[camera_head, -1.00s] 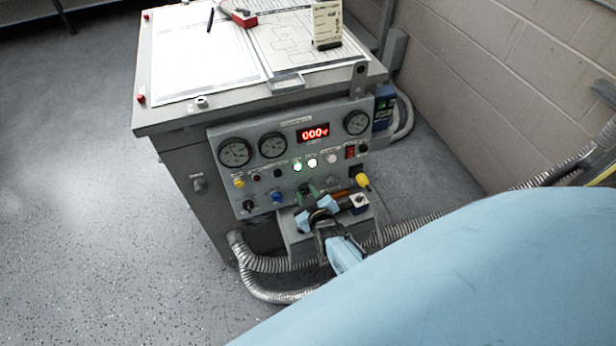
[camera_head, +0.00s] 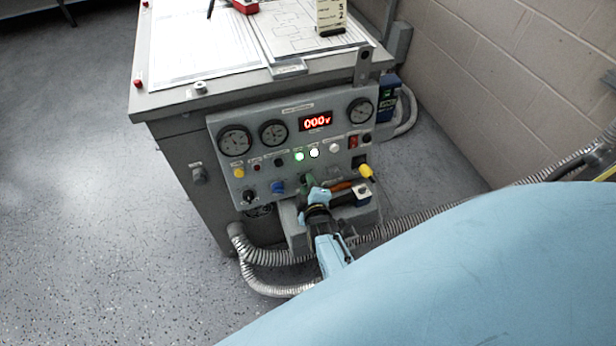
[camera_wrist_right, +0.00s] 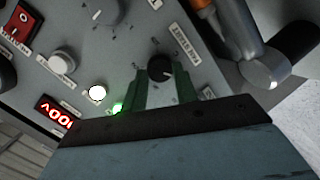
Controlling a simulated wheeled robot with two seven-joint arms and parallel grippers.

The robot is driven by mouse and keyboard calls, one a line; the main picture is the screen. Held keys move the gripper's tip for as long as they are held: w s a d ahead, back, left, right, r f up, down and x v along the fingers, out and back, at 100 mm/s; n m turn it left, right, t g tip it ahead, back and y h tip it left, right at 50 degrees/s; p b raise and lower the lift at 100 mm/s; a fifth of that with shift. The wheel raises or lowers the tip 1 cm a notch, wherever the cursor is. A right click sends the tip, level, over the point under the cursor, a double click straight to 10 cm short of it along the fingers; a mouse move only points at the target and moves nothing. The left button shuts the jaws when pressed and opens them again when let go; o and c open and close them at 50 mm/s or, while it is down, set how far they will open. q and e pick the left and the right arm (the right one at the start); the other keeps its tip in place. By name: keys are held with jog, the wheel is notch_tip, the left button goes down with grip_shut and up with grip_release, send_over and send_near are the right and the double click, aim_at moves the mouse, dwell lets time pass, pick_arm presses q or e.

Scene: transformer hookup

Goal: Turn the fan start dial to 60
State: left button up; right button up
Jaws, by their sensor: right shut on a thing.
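The fan start dial (camera_wrist_right: 160,68) is a small round black knob on the grey control panel, with scale marks around it and a label whose text I cannot read surely. In the right wrist view the green fingers of my right gripper (camera_wrist_right: 160,82) stand on both sides of it, shut on it. In the head view my right gripper (camera_head: 307,183) reaches the panel's lower middle and hides the dial. The pointer's reading is too small to tell. My left gripper is not in view.
The panel (camera_head: 225,160) also carries round gauges, a red "000v" display (camera_head: 316,122), lit lamps, a blue knob (camera_head: 278,187) and a yellow plug (camera_head: 366,171). A grey box (camera_head: 368,212) juts out below. Ribbed hoses (camera_head: 262,262) lie at the floor.

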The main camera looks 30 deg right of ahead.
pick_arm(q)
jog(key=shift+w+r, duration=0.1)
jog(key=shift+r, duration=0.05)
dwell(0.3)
pick_arm(e)
jog(key=o, duration=1)
